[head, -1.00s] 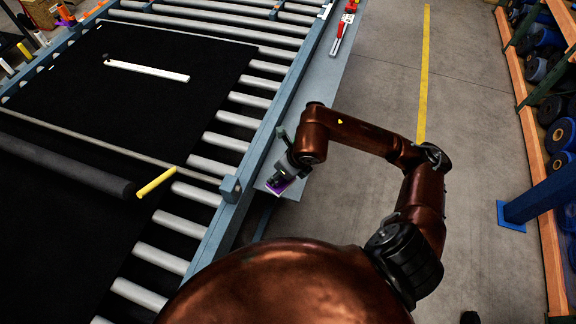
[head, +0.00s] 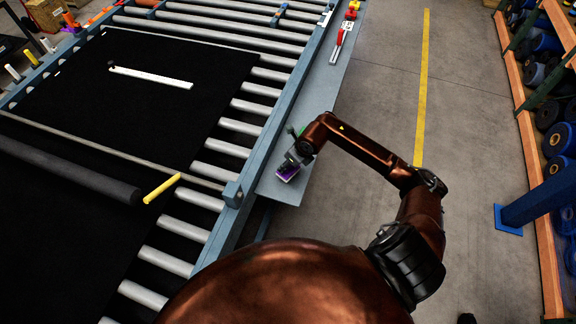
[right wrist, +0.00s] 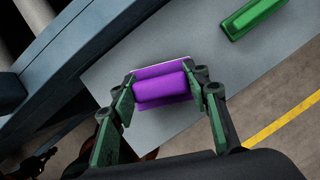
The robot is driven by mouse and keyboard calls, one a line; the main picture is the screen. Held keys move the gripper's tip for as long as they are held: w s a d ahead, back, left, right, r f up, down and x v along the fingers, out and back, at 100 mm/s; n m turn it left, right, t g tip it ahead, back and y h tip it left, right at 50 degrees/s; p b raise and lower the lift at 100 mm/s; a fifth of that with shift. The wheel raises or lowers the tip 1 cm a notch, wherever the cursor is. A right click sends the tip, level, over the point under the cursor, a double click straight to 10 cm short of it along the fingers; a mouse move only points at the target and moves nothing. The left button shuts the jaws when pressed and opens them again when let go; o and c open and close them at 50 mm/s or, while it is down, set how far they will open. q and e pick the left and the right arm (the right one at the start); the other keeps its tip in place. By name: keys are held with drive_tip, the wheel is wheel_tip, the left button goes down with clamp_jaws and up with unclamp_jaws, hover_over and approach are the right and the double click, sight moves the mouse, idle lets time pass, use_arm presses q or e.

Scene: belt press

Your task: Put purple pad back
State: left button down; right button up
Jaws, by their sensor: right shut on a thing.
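The purple pad (right wrist: 162,86) is a small block with a purple grip on a flat base. It is between the two fingers of my right gripper (right wrist: 165,100), which is shut on it. In the head view the purple pad (head: 287,173) shows at the end of my right arm, over the near end of the grey side shelf (head: 318,105) along the conveyor. I cannot tell whether its base touches the shelf. My left gripper is not in view.
A green block (right wrist: 255,17) lies on the shelf beyond the pad. Red tools (head: 340,37) lie at the shelf's far end. The roller conveyor with a black sheet (head: 160,110), a white ruler (head: 150,77) and a yellow-handled roller (head: 161,188) is on the left.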

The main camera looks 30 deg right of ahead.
wheel_tip(320, 180, down, 2)
drive_tip(key=shift+p, duration=0.4)
drive_tip(key=shift+f, duration=0.1)
drive_tip(key=o, duration=1.2)
drive_tip(key=shift+f, duration=0.1)
